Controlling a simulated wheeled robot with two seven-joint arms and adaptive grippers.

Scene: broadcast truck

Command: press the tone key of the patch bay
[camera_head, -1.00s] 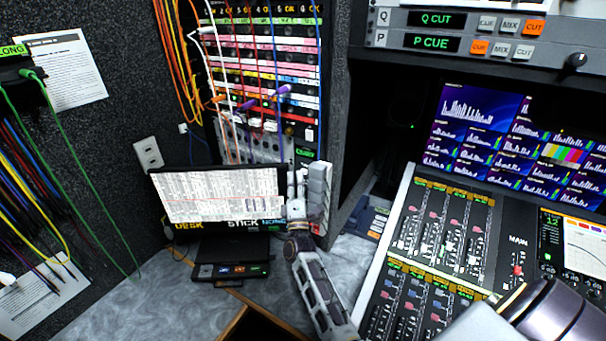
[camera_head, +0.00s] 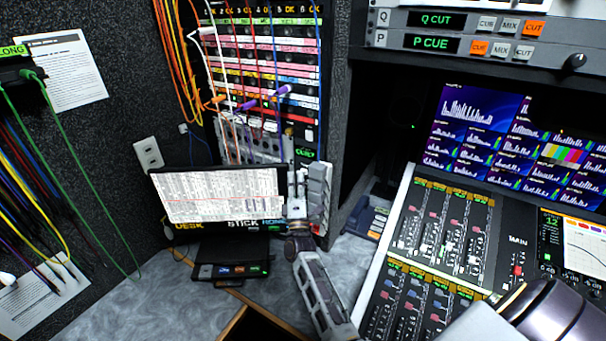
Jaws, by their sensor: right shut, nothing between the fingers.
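The patch bay (camera_head: 262,45) is the tall panel at the back, with rows of coloured label strips and white, red, blue, orange and purple cords plugged in. A small green-lit label (camera_head: 305,153) shows at its lower right. I cannot tell which part is the tone key; my gripper covers some of the area below that label. My right gripper (camera_head: 298,172) points up in front of the panel's lower right corner, shut and empty. I cannot tell whether its tips touch the panel. My left gripper is not in view.
A monitor (camera_head: 220,195) stands just left of my right gripper, with a small black box (camera_head: 231,270) before it. A mixing console (camera_head: 440,235) fills the right. Orange cables (camera_head: 170,60) hang left of the panel. Clear grey desk (camera_head: 150,300) lies at front left.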

